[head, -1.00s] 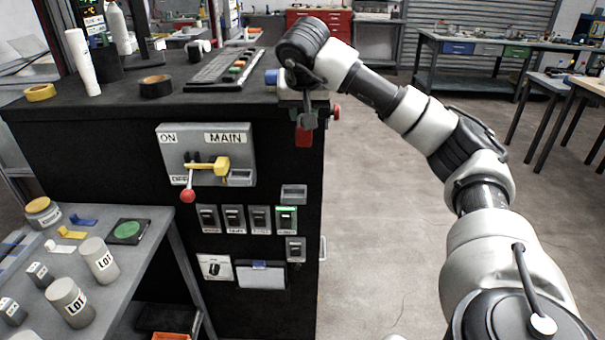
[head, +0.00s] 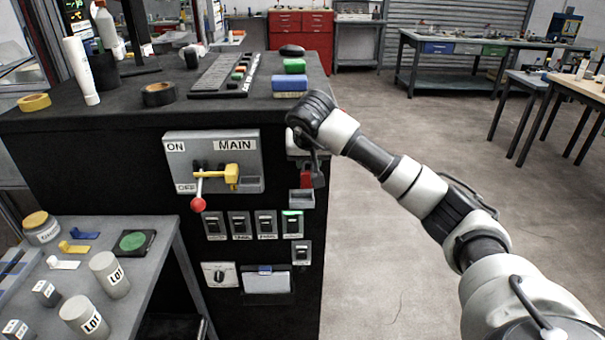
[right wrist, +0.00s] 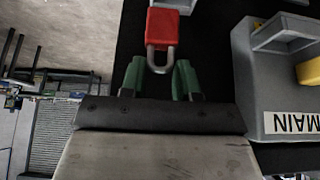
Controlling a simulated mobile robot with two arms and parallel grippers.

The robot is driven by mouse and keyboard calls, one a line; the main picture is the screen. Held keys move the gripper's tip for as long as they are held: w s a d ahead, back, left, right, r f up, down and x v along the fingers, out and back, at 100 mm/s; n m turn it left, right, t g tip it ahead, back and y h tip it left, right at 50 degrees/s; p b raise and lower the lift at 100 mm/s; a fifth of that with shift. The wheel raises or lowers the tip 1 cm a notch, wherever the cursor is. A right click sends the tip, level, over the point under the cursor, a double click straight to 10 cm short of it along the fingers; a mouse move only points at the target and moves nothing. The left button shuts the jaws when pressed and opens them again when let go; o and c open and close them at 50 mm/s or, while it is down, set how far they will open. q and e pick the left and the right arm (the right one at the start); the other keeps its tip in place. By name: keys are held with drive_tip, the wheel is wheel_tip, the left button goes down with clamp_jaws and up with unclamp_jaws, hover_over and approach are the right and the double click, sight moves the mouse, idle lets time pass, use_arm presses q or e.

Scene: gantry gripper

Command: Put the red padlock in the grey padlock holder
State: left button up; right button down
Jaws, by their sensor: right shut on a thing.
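The red padlock (head: 306,178) hangs upright at the right end of the black cabinet's front. My right gripper (head: 313,170) is shut on its shackle. In the right wrist view the red body (right wrist: 162,27) points away from me and the shackle lies between the green fingertips (right wrist: 157,78). A small grey holder (head: 301,199) is on the cabinet front directly below the padlock. Its edge shows at the top of the right wrist view (right wrist: 185,6), close to the padlock's lower end. I cannot tell whether they touch. My left gripper is not in view.
The grey MAIN switch panel (head: 212,147) is left of the padlock, with a yellow lever, a red knob and a small grey pocket. Labelled switches (head: 240,224) sit below. A side table (head: 150,270) with jars stands lower left. Floor is clear at right.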

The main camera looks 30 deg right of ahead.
sight(302, 173)
drive_tip(key=shift+w+a+f, duration=0.45)
drive_tip(key=shift+w+f, duration=0.05)
drive_tip(key=shift+w, duration=0.1)
drive_tip(key=shift+f, duration=2)
drive_tip(key=c, duration=0.8)
unclamp_jaws()
drive_tip(key=shift+f, duration=0.1)
